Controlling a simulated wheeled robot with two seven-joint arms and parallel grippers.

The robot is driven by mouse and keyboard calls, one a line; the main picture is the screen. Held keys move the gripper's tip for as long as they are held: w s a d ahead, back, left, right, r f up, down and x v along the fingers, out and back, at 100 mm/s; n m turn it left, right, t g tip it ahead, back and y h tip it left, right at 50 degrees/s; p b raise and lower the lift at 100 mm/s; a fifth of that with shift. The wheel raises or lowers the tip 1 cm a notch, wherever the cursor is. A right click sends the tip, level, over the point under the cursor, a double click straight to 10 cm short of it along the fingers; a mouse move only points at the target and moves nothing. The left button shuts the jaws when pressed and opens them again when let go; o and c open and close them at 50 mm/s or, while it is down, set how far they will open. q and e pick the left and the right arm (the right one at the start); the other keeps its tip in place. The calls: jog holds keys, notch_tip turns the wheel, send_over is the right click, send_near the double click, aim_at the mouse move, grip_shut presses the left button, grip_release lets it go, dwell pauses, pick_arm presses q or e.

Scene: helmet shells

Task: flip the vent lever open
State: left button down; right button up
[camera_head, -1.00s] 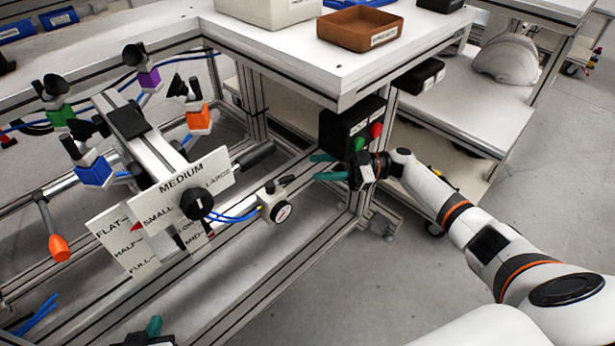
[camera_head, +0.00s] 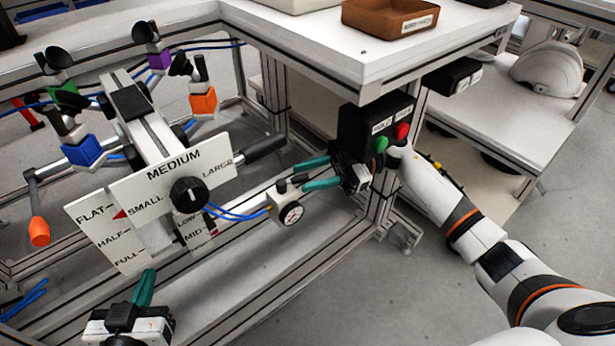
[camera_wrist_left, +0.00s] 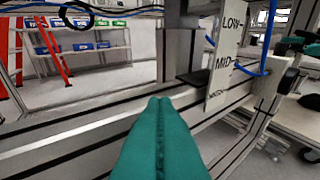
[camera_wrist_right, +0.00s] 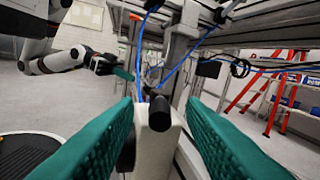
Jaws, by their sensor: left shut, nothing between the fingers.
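A small white valve body with a round gauge (camera_head: 290,213) sits on the front rail in the head view. A short black part (camera_head: 281,186) on its top looks like the vent lever; its setting is too small to tell. My right gripper (camera_head: 303,176) is open, its green fingers just right of and above the gauge. In the right wrist view the white valve body (camera_wrist_right: 157,140) with a black stub shows between the spread fingers (camera_wrist_right: 168,125). My left gripper (camera_head: 147,272) is shut and empty, below the scale plates. Its closed fingers fill the lower left wrist view (camera_wrist_left: 160,105).
A MEDIUM size plate (camera_head: 150,185) with a black knob (camera_head: 188,195) stands left of the gauge. Blue hoses run from it to the valve. A black box with green and red buttons (camera_head: 402,131) is just beyond my right gripper. An orange-handled crank (camera_head: 39,230) is at left.

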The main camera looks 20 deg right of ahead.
pick_arm(q)
jog(key=shift+w+d+r, duration=0.1)
jog(key=shift+r, duration=0.2)
pick_arm(e)
jog(key=shift+a, duration=0.5)
grip_shut()
jog(key=shift+w+n+g, duration=0.35)
jog(key=shift+n+g, duration=0.25)
jog(key=shift+g, duration=0.5)
jog(key=shift+n+g, duration=0.3)
jog(key=shift+g, duration=0.1)
pick_arm(q)
jog(key=shift+r+t, duration=0.35)
jog(key=shift+t, duration=0.15)
pick_arm(e)
grip_release()
jog(key=shift+w+d, duration=0.1)
